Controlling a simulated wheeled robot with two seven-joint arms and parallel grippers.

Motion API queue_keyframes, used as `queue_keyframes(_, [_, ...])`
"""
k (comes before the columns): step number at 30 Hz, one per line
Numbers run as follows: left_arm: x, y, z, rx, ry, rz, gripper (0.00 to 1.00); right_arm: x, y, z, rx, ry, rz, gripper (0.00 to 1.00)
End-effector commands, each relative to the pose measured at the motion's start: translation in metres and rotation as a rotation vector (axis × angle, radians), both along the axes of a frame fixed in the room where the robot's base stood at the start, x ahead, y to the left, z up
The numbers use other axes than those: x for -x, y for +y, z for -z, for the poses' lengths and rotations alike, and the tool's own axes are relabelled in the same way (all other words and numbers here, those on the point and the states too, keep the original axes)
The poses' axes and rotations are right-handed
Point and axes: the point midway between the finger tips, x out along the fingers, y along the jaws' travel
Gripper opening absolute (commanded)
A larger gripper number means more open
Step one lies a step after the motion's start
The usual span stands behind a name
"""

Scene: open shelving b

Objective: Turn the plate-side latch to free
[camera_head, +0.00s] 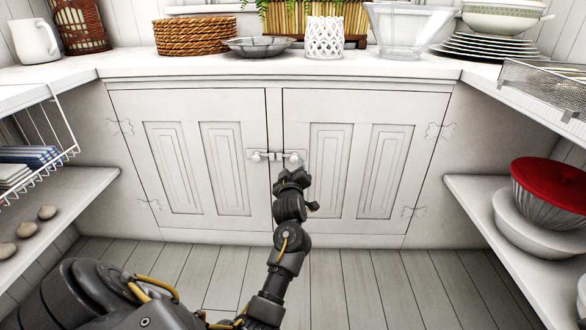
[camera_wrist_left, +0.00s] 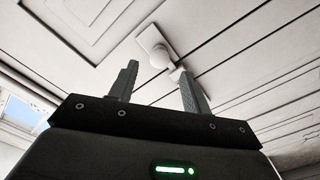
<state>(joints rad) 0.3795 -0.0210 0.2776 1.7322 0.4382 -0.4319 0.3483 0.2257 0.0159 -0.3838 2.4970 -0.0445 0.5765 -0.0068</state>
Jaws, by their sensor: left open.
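The white double-door cabinet (camera_head: 228,115) is shut. Two small latches with round knobs sit by the middle seam: the plate-side latch (camera_head: 294,158) on the right door and the other latch (camera_head: 256,157) on the left door. My left gripper (camera_head: 292,173) is just below the plate-side latch, in front of the right door. In the left wrist view my left gripper (camera_wrist_left: 158,85) is open and empty, and a latch knob (camera_wrist_left: 160,56) shows just beyond and between its fingertips. I cannot tell whether they touch. My right gripper is not in view.
The counter (camera_head: 350,62) above holds a wicker basket (camera_head: 195,35), a grey dish (camera_head: 258,47), a white lattice holder (camera_head: 324,38), a glass bowl (camera_head: 408,27) and stacked plates (camera_head: 490,48). Side shelves hold a wire rack (camera_head: 48,140) and bowls (camera_head: 540,222). The plank floor (camera_head: 365,280) is clear.

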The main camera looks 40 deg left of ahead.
Motion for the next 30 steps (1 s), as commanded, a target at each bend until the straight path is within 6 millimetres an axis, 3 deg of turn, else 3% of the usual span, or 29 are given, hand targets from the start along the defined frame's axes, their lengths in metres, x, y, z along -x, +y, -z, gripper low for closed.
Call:
queue_keyframes(9, [-0.032,0.024,0.001,0.0,0.0,0.001,0.48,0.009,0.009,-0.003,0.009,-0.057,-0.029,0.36])
queue_keyframes(20, [-0.035,0.027,0.0,0.0,0.001,0.001,0.48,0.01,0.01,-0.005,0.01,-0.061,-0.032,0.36])
queue_keyframes(30, [-0.035,0.027,0.001,0.001,0.001,0.0,0.04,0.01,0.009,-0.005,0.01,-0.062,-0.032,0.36])
